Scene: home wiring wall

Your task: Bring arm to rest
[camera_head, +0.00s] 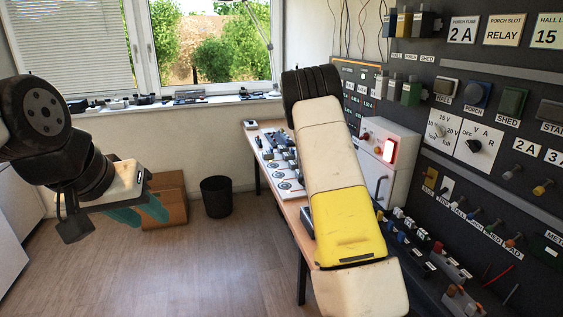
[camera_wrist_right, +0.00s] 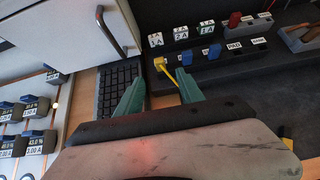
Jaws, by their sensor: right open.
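My left gripper (camera_head: 152,222) hangs at the left of the head view, over open floor. Its two teal fingers are spread apart with nothing between them. My right arm, cream with a yellow band, fills the middle of the head view, and its gripper is hidden there. In the right wrist view my right gripper (camera_wrist_right: 157,88) is open, its two green fingers apart. A yellow piece (camera_wrist_right: 172,66) shows beyond and between the fingertips; I see no grip on it.
The dark wiring wall (camera_head: 460,100) with switches and knobs stands at the right. A bench (camera_head: 268,160) and a white cabinet with a lit red panel (camera_head: 388,151) lie close to my right arm. A black bin (camera_head: 216,196) and a cardboard box (camera_head: 172,196) stand on the floor; the left floor is clear.

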